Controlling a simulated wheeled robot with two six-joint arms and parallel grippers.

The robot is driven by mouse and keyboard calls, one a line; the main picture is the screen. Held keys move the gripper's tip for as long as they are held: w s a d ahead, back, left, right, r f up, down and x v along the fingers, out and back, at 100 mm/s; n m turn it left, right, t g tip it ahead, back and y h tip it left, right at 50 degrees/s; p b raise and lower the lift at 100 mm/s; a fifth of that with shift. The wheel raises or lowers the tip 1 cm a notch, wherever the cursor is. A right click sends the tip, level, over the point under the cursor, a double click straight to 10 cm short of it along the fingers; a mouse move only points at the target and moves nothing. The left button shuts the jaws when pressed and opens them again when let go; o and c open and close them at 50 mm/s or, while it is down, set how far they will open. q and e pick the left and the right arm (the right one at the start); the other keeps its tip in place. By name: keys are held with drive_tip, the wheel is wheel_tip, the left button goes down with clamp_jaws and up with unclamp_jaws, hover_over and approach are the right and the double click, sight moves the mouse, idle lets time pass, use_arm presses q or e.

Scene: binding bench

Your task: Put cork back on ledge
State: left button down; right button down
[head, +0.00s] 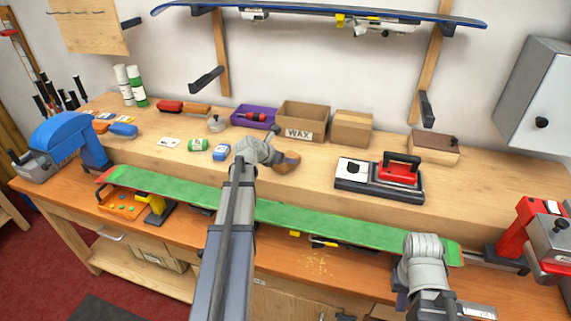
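A small brown, rounded piece that looks like the cork (288,161) is at the ledge (320,176), the raised back part of the bench. My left gripper (268,157) is right against this piece. The wrist covers its fingers, so I cannot tell whether it grips the piece or only stands beside it. I also cannot tell whether the piece touches the ledge. My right gripper (424,262) is over the right end of the green board (330,222). Its fingers are hidden behind the wrist, and nothing shows in it.
A waxing iron (400,170) on its stand and a brown-topped block (434,147) are to the right on the ledge. A WAX box (302,121), a purple tray (252,118) and small tins are behind. Red (540,235) and blue (68,140) vises flank the board.

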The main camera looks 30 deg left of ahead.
use_arm(q)
drive_tip(key=shift+f, duration=0.2)
unclamp_jaws()
drive_tip(key=shift+r, duration=0.1)
drive_tip(key=shift+s+r+p, duration=0.15)
drive_tip(key=shift+r+p, duration=0.15)
drive_tip(key=shift+p, duration=0.05)
drive_tip(key=p+v, duration=0.7)
drive_tip(key=v, duration=0.4)
drive_tip(key=shift+s+a, duration=0.1)
drive_tip(key=shift+s, duration=0.2)
